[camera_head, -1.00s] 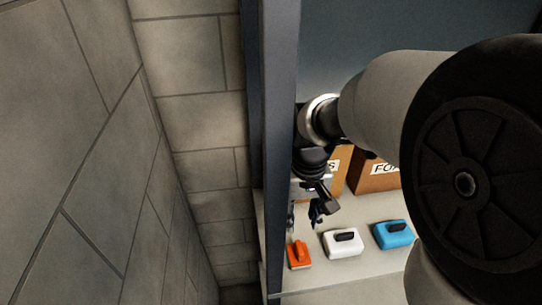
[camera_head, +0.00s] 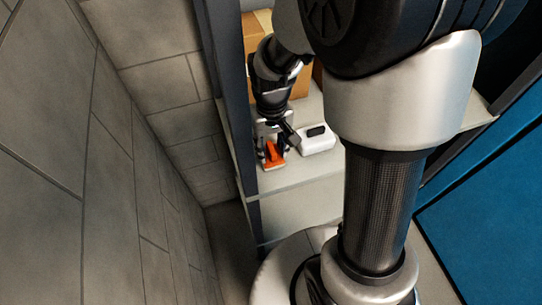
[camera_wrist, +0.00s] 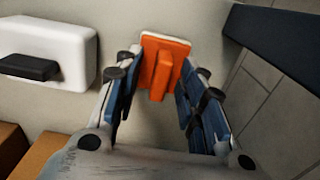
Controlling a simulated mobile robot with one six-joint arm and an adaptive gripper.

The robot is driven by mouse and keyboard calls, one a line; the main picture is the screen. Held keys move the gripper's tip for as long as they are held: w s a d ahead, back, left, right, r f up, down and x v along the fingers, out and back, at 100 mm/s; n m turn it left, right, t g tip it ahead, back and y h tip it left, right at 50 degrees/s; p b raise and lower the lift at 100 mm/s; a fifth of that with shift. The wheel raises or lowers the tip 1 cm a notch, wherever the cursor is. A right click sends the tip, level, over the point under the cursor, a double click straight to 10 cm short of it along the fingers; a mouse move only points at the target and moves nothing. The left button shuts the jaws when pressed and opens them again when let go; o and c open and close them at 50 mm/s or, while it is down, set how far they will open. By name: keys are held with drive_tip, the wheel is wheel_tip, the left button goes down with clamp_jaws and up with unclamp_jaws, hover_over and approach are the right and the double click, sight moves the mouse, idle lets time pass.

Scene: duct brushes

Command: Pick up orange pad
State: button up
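The orange pad (camera_head: 273,154) lies on the pale shelf near its left front corner. It has a raised orange handle and a pale base edge. In the wrist view the orange pad (camera_wrist: 163,62) sits at the top middle, its handle pointing down between the fingers. My gripper (camera_wrist: 158,85) is open, with one blue-lined finger on each side of the handle. I cannot tell whether either finger touches it. In the head view my gripper (camera_head: 272,145) is above and around the pad.
A white pad (camera_head: 318,139) with a black handle lies just right of the orange one; it also shows in the wrist view (camera_wrist: 75,40). Cardboard boxes (camera_head: 256,35) stand behind. A dark upright post (camera_head: 228,90) borders the shelf at left, with a block wall beyond.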

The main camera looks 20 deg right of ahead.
drive_tip(key=shift+f, duration=0.3)
drive_tip(key=shift+r, duration=0.1)
clamp_jaws()
